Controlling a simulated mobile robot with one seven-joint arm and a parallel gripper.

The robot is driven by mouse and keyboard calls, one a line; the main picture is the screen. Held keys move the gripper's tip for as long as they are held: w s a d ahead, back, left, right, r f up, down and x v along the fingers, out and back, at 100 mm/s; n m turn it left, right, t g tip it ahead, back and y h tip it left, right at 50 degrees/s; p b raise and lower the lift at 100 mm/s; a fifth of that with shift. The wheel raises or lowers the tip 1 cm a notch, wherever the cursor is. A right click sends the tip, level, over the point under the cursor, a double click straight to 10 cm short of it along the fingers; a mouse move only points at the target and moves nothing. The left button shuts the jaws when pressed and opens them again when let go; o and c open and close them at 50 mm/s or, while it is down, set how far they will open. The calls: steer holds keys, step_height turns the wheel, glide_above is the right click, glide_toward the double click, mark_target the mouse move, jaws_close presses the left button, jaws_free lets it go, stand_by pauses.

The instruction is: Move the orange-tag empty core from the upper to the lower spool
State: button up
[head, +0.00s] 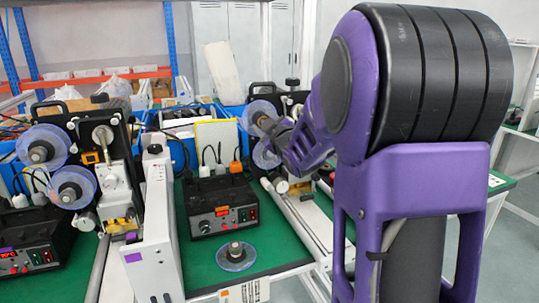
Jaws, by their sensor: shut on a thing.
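The right-hand coder has a clear upper spool (257,111) and a clear lower spool (262,158), both partly hidden by my purple arm. My gripper (276,131) is at the upper spool, shut on the empty core (265,123), a small brownish cylinder at the spool's middle. The fingertips are small and partly hidden, and I cannot tell whether the core is still on its shaft. No orange tag shows clearly on this coder.
A left coder carries two clear spools (72,186) and a purple tag (132,257). A black control box (220,204) stands on the green bench (203,258), and a loose clear disc with a dark hub (236,257) lies in front of it. A white upright panel (160,225) separates the stations.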

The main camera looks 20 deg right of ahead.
jaws_close()
steer(key=s, duration=0.7)
steer(key=shift+s, duration=0.25)
stand_by(1.1)
